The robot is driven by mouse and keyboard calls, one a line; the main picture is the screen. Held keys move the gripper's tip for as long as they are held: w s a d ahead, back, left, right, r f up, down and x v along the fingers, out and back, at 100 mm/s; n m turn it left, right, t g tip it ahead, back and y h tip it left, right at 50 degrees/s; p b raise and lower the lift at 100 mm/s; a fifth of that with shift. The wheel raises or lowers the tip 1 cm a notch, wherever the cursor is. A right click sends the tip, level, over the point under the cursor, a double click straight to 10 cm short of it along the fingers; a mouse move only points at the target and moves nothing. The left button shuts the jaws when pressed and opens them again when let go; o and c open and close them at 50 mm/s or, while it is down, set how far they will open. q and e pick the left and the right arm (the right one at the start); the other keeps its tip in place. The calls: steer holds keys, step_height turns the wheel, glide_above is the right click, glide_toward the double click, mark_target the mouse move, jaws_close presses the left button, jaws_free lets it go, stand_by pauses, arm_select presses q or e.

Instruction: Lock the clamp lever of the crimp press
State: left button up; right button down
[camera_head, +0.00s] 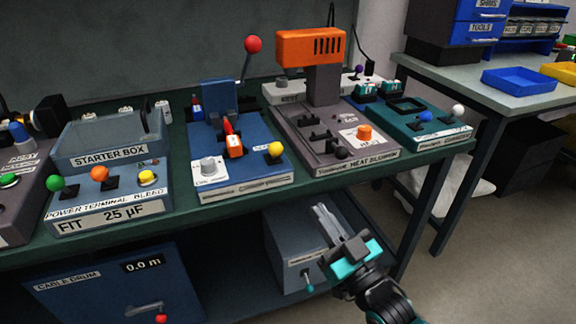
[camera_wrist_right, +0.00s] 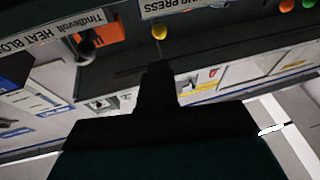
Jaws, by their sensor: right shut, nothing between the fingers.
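The crimp press is the blue unit (camera_head: 215,175) in the middle of the bench. It has a tall lever with a red ball (camera_head: 253,44), a grey dial (camera_head: 208,167) and a short lever with a yellow ball (camera_head: 275,150); no visible label says which is the clamp lever. An orange and red part sits in its middle. My right gripper (camera_head: 326,216) is shut and empty, in front of the bench edge, below and right of the press. The right wrist view shows its dark fingers (camera_wrist_right: 158,75) and the yellow ball (camera_wrist_right: 160,32) upside down. My left gripper is out of view.
The heat blower (camera_head: 310,38) stands right of the press, and the starter box (camera_head: 105,140) stands left. A teal unit (camera_head: 425,125) is at the bench's right end. Below are a grey box (camera_head: 290,245) and the cable drum (camera_head: 105,285). Space before the bench is open.

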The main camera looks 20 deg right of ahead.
mark_target(279, 154)
steer(key=b+x, duration=0.1)
steer(key=x, duration=1.2)
